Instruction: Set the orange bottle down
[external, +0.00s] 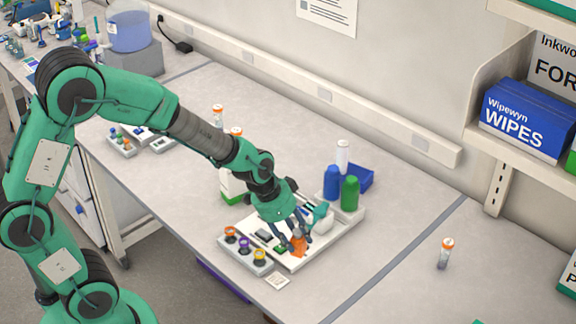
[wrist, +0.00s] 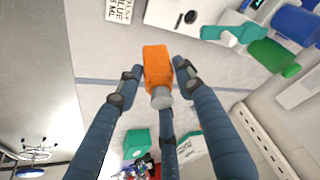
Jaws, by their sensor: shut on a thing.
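The orange bottle (wrist: 157,68) is between the fingers of my gripper (wrist: 155,82) in the wrist view, its grey cap (wrist: 161,97) toward the camera. In the external view the orange bottle (external: 298,244) is at the fingertips of my gripper (external: 297,238), by the front right part of a white tray (external: 310,259). My gripper is shut on it. The fingers partly cover the bottle. I cannot tell whether its base touches a surface.
A rack with orange, purple and yellow capped vials (external: 244,244) stands left of the bottle. Blue (external: 332,182) and green (external: 350,193) bottles stand behind, to the right. The bench between is clear.

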